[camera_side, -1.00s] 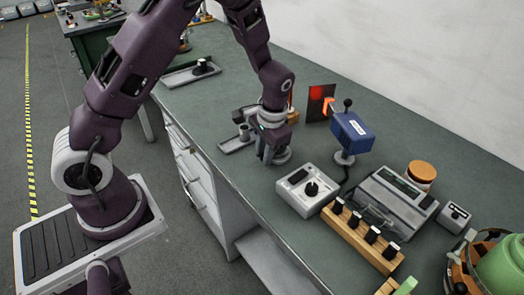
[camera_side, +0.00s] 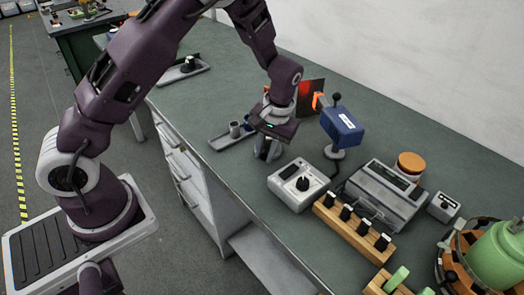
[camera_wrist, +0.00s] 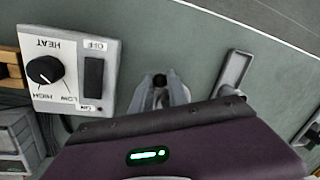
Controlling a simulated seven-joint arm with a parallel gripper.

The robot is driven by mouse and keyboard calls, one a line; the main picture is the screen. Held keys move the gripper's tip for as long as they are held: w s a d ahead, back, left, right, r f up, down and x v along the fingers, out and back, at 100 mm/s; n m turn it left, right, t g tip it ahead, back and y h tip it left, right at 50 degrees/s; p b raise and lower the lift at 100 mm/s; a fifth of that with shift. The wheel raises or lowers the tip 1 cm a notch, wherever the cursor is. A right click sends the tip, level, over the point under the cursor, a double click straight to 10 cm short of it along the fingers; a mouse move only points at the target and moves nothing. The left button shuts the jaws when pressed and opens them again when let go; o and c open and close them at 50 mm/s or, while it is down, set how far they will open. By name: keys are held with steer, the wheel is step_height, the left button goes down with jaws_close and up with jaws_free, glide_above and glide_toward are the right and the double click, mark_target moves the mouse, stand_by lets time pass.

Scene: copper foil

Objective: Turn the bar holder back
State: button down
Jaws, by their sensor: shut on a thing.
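My gripper (camera_side: 268,152) points down at the bench, left of the grey control box, and its jaws are shut on a small upright piece. In the wrist view my gripper (camera_wrist: 161,92) has its two grey fingers on either side of this piece, which I take to be the bar holder (camera_wrist: 160,80). Only its dark round top shows there, between the fingertips. The rest of it, and which way it faces, is hidden by the fingers and the gripper body.
The control box (camera_side: 299,186) with a black knob is close on the right; it also shows in the wrist view (camera_wrist: 68,94). The blue device on a stand (camera_side: 341,127) and a dark red-lit panel (camera_side: 309,92) stand behind. A small tray (camera_side: 222,143) lies left.

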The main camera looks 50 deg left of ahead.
steer(key=shift+w+d+n+g+h, duration=0.15)
steer(key=shift+w+d+n, duration=0.2)
steer(key=shift+n, duration=0.55)
steer(key=shift+w+d+n+g+h, duration=0.15)
steer(key=shift+w+n, duration=0.25)
steer(key=shift+n, duration=0.5)
steer(key=shift+w+d+n+g, duration=0.1)
steer(key=shift+w+d+n, duration=0.25)
steer(key=shift+n, duration=0.55)
steer(key=shift+w+d+n+h, duration=0.15)
steer(key=shift+w+n, duration=0.25)
steer(key=shift+n, duration=0.4)
steer(key=shift+w+a+n+h, duration=0.1)
steer(key=shift+w+n+h, duration=0.1)
steer(key=shift+w+n, duration=0.45)
steer(key=shift+w+d+n+h, duration=0.1)
steer(key=shift+w+n+h, duration=0.1)
steer(key=shift+n, duration=0.75)
steer(key=shift+w+n, duration=0.15)
steer(key=shift+n, duration=0.15)
steer(key=c, duration=1.3)
jaws_free()
